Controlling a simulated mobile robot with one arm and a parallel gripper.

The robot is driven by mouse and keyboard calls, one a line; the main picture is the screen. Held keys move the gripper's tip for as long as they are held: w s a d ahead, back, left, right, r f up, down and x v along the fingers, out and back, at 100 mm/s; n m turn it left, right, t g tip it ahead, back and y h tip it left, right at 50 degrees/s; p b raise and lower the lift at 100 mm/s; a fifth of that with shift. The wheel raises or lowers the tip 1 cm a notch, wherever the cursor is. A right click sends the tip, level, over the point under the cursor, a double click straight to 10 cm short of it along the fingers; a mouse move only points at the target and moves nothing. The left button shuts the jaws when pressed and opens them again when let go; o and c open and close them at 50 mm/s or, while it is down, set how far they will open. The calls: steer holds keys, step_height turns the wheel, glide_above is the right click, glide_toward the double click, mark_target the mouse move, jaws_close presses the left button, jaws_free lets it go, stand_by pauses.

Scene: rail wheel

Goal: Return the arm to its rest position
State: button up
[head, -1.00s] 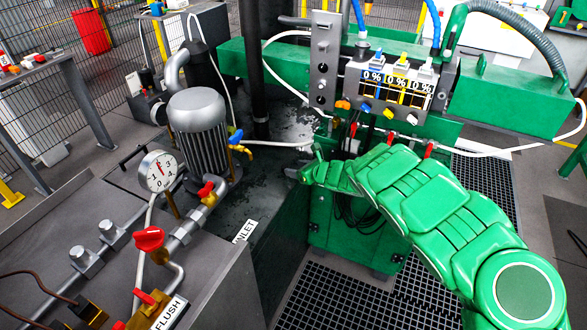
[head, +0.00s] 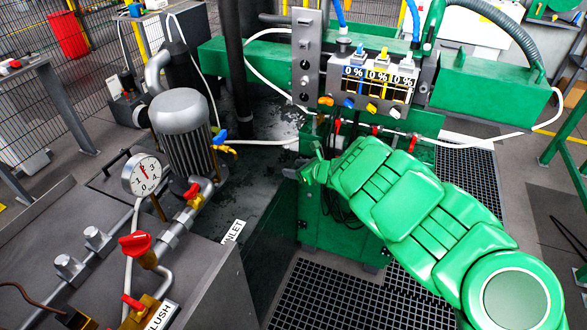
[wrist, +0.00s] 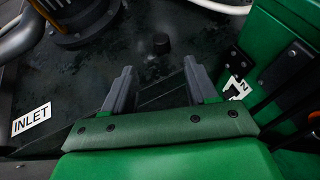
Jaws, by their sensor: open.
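My green arm (head: 400,205) reaches from the lower right of the head view toward the middle. My gripper (head: 308,165) is at its far end, beside the front of the green machine frame and above the dark wet tank top. In the wrist view my gripper (wrist: 160,85) shows two grey fingers spread apart with nothing between them. The dark surface lies beyond the fingertips. The fingers are small and partly hidden by the wrist in the head view.
A grey motor (head: 183,130), a pressure gauge (head: 143,174) and a red-handled valve (head: 138,244) stand at left. A panel with three percent displays (head: 379,82) is behind the arm. A green cabinet (head: 345,235) is close below the gripper. Black floor grating (head: 320,300) lies in front.

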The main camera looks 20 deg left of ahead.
stand_by(0.4)
